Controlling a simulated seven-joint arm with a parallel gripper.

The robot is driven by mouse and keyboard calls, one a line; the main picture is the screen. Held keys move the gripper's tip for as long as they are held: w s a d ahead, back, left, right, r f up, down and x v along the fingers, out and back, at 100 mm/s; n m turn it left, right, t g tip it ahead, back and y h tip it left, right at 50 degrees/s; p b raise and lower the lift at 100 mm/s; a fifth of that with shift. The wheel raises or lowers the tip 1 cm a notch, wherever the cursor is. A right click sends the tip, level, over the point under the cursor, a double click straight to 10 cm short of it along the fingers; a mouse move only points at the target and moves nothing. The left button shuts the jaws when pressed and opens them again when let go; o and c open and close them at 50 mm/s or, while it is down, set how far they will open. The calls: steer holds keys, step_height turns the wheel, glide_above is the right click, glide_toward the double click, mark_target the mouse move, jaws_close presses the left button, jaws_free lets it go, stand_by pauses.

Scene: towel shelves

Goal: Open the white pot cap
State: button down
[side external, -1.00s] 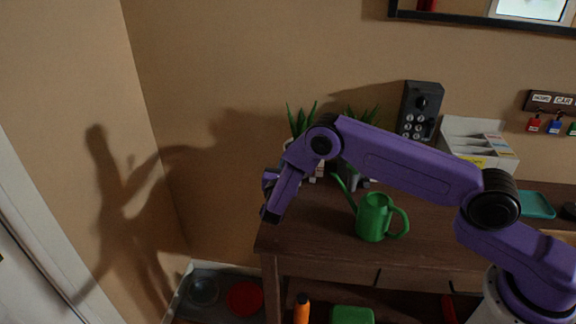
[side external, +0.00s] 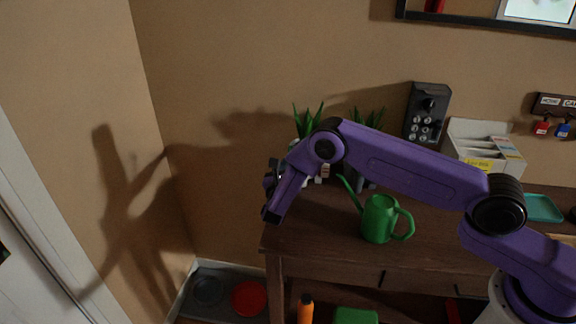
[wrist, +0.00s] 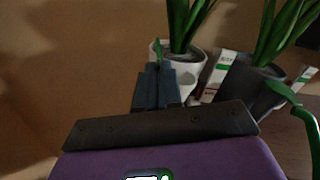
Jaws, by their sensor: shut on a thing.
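The white pot (wrist: 188,74) holds a green plant and shows ahead of my gripper in the wrist view. In the side external view its plant (side external: 307,120) rises behind my arm, and the pot is mostly covered. My gripper (wrist: 156,72) has its dark fingers close together at the left part of the pot's rim. A small green leaf-like piece (wrist: 158,48) shows just beyond the fingertips. The fingers look shut on the cap at the rim, but they hide the contact itself. No gap between cap and pot can be made out.
A grey pot (wrist: 246,88) with another plant stands right of the white one, with small boxes (wrist: 222,72) between. A green watering can (side external: 379,219) stands on the brown table (side external: 330,253), its spout toward my arm. The wall is close behind.

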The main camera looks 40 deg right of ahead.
steer(key=shift+a+f, duration=0.1)
steer(key=c, duration=1.3)
jaws_free()
steer(key=v, duration=1.7)
steer(key=shift+s, duration=0.25)
steer(key=shift+r, duration=0.25)
